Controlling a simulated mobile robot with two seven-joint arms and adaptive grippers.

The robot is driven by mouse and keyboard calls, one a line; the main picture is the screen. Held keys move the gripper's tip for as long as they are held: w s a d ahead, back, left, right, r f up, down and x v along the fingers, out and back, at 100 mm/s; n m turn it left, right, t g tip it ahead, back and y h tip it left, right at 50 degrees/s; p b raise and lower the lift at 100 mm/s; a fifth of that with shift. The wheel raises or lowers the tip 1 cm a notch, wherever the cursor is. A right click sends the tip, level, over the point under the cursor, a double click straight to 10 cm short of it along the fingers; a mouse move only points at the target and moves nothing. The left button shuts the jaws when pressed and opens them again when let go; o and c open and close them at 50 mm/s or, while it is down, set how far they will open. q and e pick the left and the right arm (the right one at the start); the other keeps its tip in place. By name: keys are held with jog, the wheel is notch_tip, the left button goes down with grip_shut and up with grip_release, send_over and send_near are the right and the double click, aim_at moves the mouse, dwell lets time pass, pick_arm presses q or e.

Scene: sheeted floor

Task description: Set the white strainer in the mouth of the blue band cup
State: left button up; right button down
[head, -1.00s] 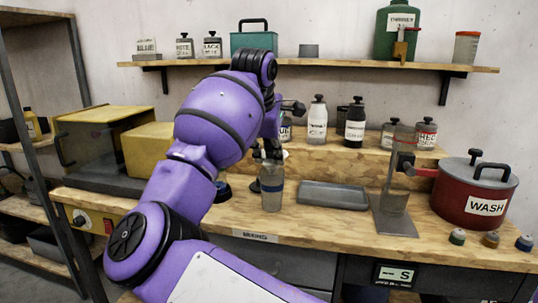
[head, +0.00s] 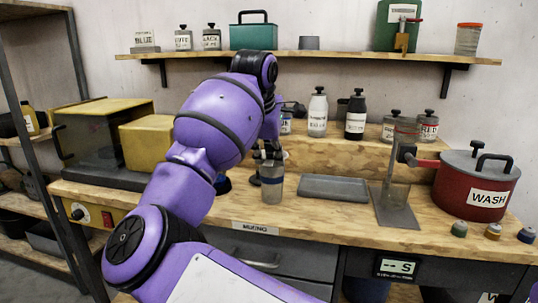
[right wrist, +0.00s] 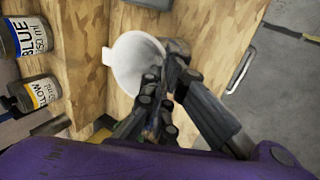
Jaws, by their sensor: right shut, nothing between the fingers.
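The blue band cup (head: 271,188) stands upright on the bench, clear grey with a blue band. The white strainer (right wrist: 128,64) is a round white bowl with a small tab, seen from above in the right wrist view. It lies over the cup's mouth; how well it is seated is hard to tell. Its pale rim (head: 284,155) shows at the cup's top in the head view. My right gripper (right wrist: 158,84) is shut and empty, its fingertips at the strainer's near edge. In the head view the right gripper (head: 268,153) is at the cup's top. My left gripper is not in view.
A grey tray (head: 335,188) lies right of the cup, then a metal stand (head: 397,210) and a red WASH pot (head: 478,188). Labelled bottles (head: 317,115) stand on the raised ledge behind. A yellow box (head: 148,146) is at left. The bench front near the cup is clear.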

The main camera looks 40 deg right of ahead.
jog(key=shift+f, duration=0.3)
jog(key=c, duration=1.9)
grip_release()
jog(key=shift+o, duration=0.2)
jog(key=shift+r, duration=0.15)
jog(key=v, duration=1.2)
